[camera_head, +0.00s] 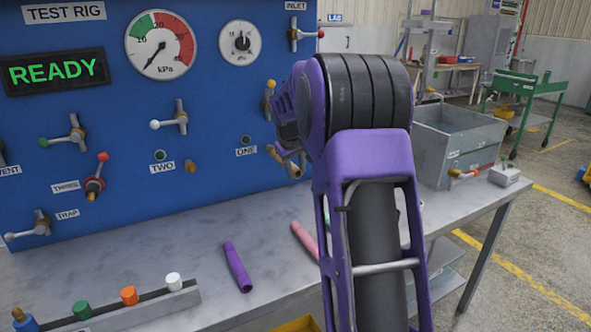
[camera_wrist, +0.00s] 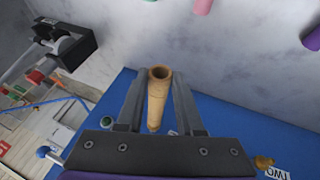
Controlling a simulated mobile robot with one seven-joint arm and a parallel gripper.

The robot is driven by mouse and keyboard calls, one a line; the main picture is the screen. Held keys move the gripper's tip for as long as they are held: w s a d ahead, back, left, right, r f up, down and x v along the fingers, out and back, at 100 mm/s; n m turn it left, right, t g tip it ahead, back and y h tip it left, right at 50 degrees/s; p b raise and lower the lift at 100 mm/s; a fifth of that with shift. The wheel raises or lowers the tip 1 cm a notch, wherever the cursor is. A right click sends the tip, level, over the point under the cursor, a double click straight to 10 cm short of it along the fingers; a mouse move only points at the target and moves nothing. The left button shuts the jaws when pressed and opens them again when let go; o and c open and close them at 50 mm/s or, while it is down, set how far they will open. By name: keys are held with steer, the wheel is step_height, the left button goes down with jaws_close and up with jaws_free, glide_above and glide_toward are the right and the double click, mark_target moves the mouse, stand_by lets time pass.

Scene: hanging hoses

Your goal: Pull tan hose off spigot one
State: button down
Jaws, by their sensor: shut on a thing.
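The tan hose (camera_wrist: 157,100) is between the two grey fingers of my gripper (camera_wrist: 160,88) in the wrist view, its open round end toward the camera. My gripper is shut on it. In the head view the hose's free end (camera_head: 294,171) pokes out below my gripper (camera_head: 287,156), tilted down away from the panel. Spigot one is by the label ONE (camera_head: 246,152), close to my gripper. The far end of the hose is partly hidden by my gripper, so I cannot tell whether it is still on the spigot.
Spigot two (camera_head: 190,166) is bare, left of spigot one on the blue panel (camera_head: 215,110). A purple hose (camera_head: 236,267) and a pink hose (camera_head: 304,241) lie on the grey bench (camera_head: 180,235). A rack of coloured caps (camera_head: 150,303) is front left; a grey bin (camera_head: 455,150) is right.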

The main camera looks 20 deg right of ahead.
steer(key=shift+s, duration=0.35)
stand_by(0.3)
steer(key=shift+s+d+b, duration=0.1)
steer(key=shift+s+b, duration=0.2)
steer(key=shift+s, duration=0.8)
steer(key=shift+s, duration=0.1)
steer(key=shift+r, duration=0.15)
step_height(320, 180, up, 8)
steer(key=p, duration=0.6)
stand_by(0.4)
